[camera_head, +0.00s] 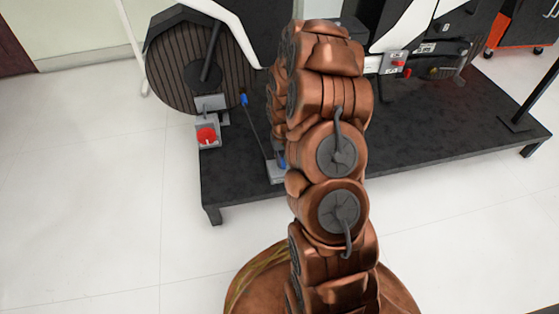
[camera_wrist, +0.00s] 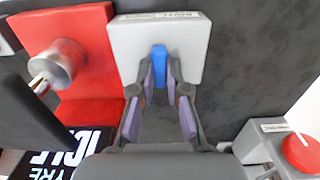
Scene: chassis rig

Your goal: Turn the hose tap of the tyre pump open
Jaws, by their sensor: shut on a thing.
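In the wrist view, my gripper (camera_wrist: 160,88) has its two purple-padded fingers on either side of a blue tap handle (camera_wrist: 159,62). It is shut on this handle, which stands up from a light grey block (camera_wrist: 185,32) with a small unreadable label. The fingers hide the lower part of the handle. In the head view my arm hides the gripper and the tap it holds.
In the wrist view, a red panel with a silver knob (camera_wrist: 58,66) is left of the block, and a red dial (camera_wrist: 302,152) on a grey box is lower right. The head view shows a dark platform (camera_head: 430,148), a large wheel (camera_head: 178,65) and a red knob (camera_head: 207,135).

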